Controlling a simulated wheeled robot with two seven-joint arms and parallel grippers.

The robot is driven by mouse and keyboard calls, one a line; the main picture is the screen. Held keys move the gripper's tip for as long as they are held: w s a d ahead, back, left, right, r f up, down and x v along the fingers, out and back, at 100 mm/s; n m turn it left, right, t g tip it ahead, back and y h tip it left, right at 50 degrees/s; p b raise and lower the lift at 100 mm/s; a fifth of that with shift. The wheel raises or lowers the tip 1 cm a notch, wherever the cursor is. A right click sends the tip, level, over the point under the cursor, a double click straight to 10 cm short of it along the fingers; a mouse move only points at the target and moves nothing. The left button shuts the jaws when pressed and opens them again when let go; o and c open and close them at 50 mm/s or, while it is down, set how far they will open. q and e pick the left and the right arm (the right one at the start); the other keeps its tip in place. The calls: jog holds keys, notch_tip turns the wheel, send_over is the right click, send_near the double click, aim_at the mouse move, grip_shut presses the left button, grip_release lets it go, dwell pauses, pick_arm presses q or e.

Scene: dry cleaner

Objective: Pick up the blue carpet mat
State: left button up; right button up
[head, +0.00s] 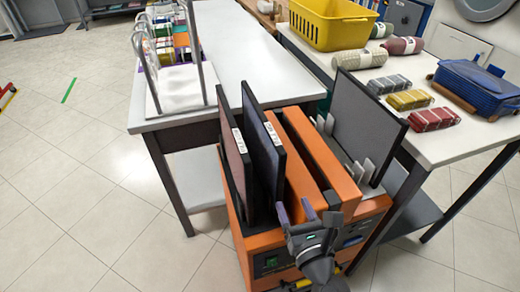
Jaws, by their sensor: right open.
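The blue carpet mat (262,155) has a black edge and a white tag on its rim. It stands upright and slightly tilted in the left part of an orange cart (252,240), just right of a reddish mat (232,145) with a similar tag. My right gripper (308,212) is open and empty at the front of the cart. The mat's lower part is hidden inside the cart. My left gripper is out of view.
A grey mat (366,125) stands at the cart's right side. Orange dividers (322,150) fill the middle. A white table (245,60) is behind; another (460,140) at right holds rolled towels, folded cloths, a blue bag (477,88) and a yellow basket (335,28). The left floor is clear.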

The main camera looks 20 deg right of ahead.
aim_at(275, 172)
jog(key=shift+n+y, duration=0.5)
jog(key=shift+n, duration=0.3)
jog(key=w, duration=1)
jog(key=shift+a+r, duration=0.4)
grip_shut()
